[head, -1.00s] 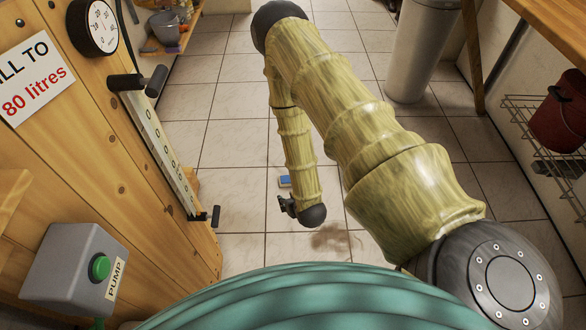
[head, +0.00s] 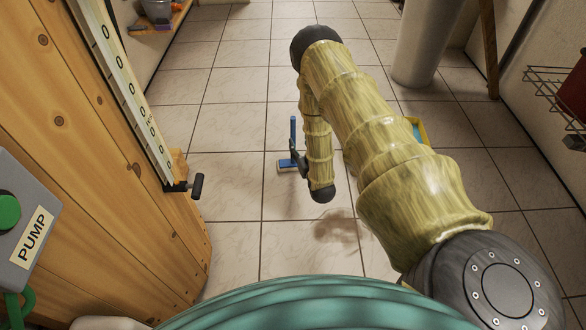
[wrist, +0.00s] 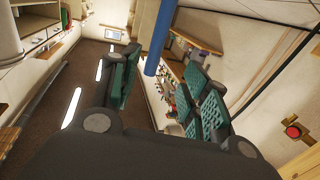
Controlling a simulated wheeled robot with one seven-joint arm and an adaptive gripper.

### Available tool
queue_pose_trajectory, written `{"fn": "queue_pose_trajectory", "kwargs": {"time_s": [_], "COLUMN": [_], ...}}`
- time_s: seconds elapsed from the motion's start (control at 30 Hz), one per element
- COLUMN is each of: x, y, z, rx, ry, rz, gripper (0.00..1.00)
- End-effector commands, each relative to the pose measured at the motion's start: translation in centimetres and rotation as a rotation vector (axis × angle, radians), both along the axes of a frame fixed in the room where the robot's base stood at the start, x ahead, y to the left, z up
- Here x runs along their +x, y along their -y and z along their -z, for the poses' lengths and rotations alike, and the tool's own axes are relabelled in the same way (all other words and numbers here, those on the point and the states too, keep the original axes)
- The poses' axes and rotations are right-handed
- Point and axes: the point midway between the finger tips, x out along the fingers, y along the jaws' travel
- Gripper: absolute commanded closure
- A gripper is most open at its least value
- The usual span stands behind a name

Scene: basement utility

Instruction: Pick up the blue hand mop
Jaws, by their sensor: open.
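The blue hand mop (head: 293,132) stands on the tiled floor in the head view. Its handle rises upright from a flat blue and pale head. My gripper (head: 299,160) is low beside the mop, just right of the handle and partly hidden by my arm. In the wrist view the blue handle (wrist: 160,38) comes down from the top edge into the gap between the two green-padded fingers of my gripper (wrist: 162,78). The fingers are apart and not closed on it. Whether either finger touches the handle cannot be told.
A wooden wall with a grey pump box (head: 35,215) and a black lever (head: 197,186) stands at left. A yellow bucket (head: 424,128) is partly behind my arm. A white cylinder (head: 425,45) and a wire rack (head: 555,95) are at right. Floor between is clear.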

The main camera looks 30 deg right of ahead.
Motion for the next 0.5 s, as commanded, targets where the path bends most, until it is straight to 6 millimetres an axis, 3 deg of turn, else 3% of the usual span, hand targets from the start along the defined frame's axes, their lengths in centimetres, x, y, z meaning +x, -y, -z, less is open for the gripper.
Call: {"fn": "queue_pose_trajectory", "kwargs": {"time_s": [0.5], "x": [5.1], "y": [1.8], "z": [0.3], "rx": [-0.008], "ry": [0.021], "rz": [0.001], "gripper": [0.54]}}
